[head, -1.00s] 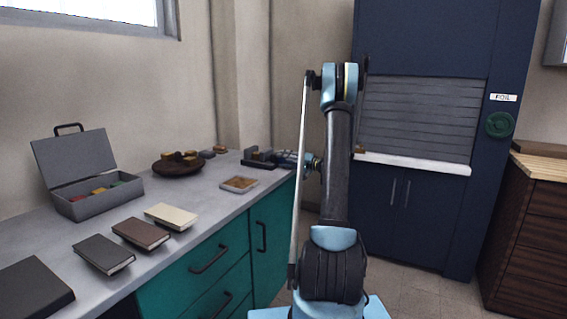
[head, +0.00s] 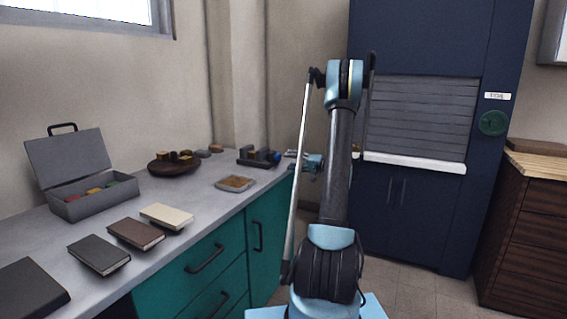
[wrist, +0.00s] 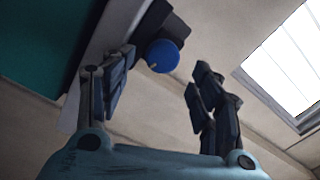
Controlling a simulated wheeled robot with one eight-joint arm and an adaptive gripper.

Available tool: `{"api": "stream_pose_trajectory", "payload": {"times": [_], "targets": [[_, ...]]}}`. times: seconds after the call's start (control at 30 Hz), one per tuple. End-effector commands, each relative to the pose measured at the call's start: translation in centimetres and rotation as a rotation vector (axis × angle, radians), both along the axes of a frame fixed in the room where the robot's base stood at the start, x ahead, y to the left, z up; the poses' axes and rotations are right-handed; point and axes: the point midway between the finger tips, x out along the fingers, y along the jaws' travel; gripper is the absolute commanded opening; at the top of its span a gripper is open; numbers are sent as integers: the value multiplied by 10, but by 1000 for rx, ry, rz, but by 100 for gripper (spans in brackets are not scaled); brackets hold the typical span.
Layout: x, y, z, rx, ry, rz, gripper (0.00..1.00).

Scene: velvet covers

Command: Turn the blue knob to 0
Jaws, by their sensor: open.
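The blue knob (wrist: 163,55) shows in the wrist view as a round blue disc on a dark body (wrist: 165,25). A small pale mark sits near its lower left edge; no numbers are readable. My gripper (wrist: 160,82) is open, with a finger on either side of the picture and the knob beyond the gap between them, apart from both. In the head view the dark device (head: 252,155) stands at the far right end of the counter, with the small blue knob (head: 274,157) at its right. My gripper (head: 296,154) is just right of it, partly hidden by my arm.
The grey counter (head: 200,207) holds a wooden bowl (head: 172,168), a small tray (head: 235,184), several books (head: 136,234) and an open grey box (head: 98,204). A blue cabinet (head: 420,225) with a shutter stands behind my arm.

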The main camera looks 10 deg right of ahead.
Motion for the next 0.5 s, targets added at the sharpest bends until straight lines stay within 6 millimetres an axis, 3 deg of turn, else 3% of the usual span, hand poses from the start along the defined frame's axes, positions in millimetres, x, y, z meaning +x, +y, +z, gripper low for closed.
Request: {"api": "stream_pose_trajectory", "payload": {"times": [0.2,0.5], "targets": [[-22,-31,0,1,0,-2,60],[-34,-46,1,1,-1,2,60]]}}
